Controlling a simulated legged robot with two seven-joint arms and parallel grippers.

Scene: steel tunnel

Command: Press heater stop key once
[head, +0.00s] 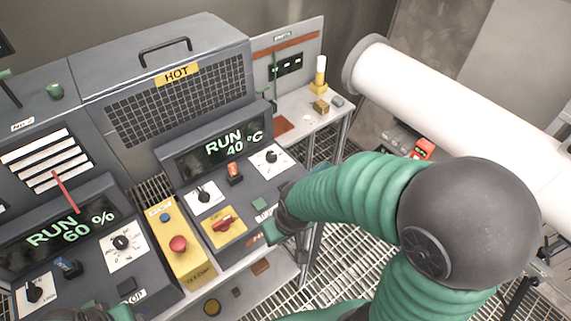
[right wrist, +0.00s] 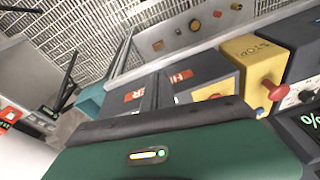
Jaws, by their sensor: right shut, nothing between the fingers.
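I cannot make out a key marked stop for the heater. A green and dark part of my left gripper (head: 95,313) shows at the bottom edge; its fingers are unclear.
A yellow box (head: 168,238) with a red mushroom button (head: 178,244) stands left of the heater panel; it also shows in the right wrist view (right wrist: 238,62). Further left is a panel reading "RUN 60 %" (head: 70,229). A white pipe (head: 450,110) lies at right.

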